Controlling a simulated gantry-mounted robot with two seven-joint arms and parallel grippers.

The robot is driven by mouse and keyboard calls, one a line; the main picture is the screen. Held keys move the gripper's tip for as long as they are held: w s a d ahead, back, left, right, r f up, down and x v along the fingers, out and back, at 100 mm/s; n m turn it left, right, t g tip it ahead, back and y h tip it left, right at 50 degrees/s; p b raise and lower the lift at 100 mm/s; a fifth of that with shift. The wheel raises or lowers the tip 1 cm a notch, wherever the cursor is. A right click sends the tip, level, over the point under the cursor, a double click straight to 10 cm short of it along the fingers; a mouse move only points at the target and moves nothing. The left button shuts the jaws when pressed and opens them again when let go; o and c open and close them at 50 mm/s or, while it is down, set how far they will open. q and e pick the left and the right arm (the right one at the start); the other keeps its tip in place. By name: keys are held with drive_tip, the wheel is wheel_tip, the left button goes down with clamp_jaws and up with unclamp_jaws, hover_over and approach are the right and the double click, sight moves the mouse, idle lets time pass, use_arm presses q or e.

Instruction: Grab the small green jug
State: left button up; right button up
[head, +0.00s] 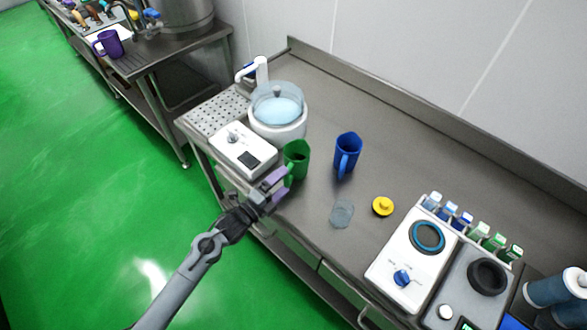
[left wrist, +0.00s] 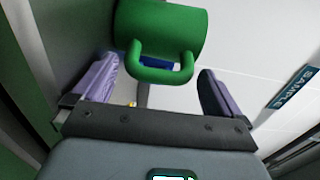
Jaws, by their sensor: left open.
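The small green jug (head: 297,158) stands on the steel bench, just right of the white machine with the clear bowl. My left gripper (head: 281,184) is at the jug's near side, by its handle. In the left wrist view the jug (left wrist: 165,28) is straight ahead, its handle (left wrist: 160,70) pointing back toward the gripper. The purple fingers of the left gripper (left wrist: 160,88) are spread wide on either side of the handle, with visible gaps to it. The gripper is open and holds nothing. My right gripper is not in view.
A blue jug (head: 346,153) stands to the right of the green one. A white machine with a water bowl (head: 277,112) is behind left. A clear beaker (head: 342,214), a yellow item (head: 383,206) and a white stirrer unit (head: 410,262) are to the right. A purple jug (head: 109,43) is on the far bench.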

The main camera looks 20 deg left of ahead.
use_arm(q)
drive_tip(key=shift+x, duration=1.05)
drive_tip(key=shift+r, duration=0.1)
drive_tip(key=c, duration=1.1)
drive_tip(key=shift+c, duration=0.3)
drive_tip(key=shift+r, duration=0.15)
